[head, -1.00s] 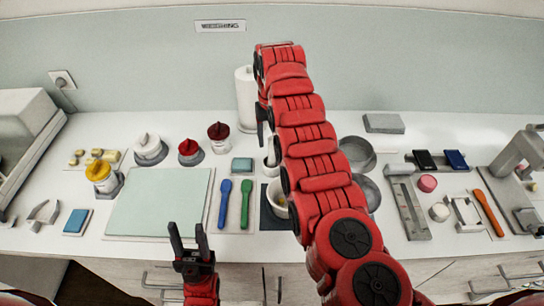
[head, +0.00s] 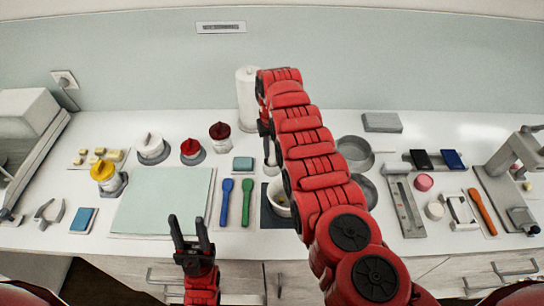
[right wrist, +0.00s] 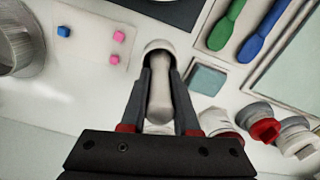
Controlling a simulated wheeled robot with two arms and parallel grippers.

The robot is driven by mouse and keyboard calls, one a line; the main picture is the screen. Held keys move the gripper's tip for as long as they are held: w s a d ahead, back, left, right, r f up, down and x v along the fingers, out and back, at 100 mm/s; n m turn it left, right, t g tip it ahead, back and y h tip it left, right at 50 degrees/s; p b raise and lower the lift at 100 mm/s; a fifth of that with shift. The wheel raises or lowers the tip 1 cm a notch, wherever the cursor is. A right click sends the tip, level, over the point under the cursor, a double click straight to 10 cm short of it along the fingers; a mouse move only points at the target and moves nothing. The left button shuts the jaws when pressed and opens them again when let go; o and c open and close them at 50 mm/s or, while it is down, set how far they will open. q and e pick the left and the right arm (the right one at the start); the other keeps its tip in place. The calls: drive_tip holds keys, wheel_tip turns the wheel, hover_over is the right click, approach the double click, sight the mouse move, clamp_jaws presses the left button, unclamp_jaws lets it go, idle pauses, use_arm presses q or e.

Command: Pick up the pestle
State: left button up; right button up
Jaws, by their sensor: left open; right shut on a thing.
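The pale pestle (right wrist: 159,95) is between the two fingers of my right gripper (right wrist: 160,110) in the right wrist view, and the gripper is shut on it. One end of the pestle lies at a round white holder (right wrist: 157,45); I cannot tell whether it still rests inside. In the head view the pestle (head: 268,148) shows just below my right gripper (head: 264,125), partly hidden by my right arm. My left gripper (head: 190,228) is open and empty at the counter's front edge, in front of the pale green mat (head: 160,200).
A white mortar (head: 277,200) stands on a dark mat, partly behind my right arm. A blue spatula (head: 225,200) and a green one (head: 247,200) lie to its left. A paper towel roll (head: 246,98) stands behind. Lidded pots, including a dark red one (head: 220,136), stand back left.

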drive_tip(key=shift+r, duration=0.1)
clamp_jaws()
drive_tip(key=shift+r, duration=0.45)
wheel_tip(320, 180, up, 9)
drive_tip(key=b, duration=0.3)
drive_tip(key=shift+b, duration=0.3)
drive_tip(key=shift+o, duration=1.6)
unclamp_jaws()
clamp_jaws()
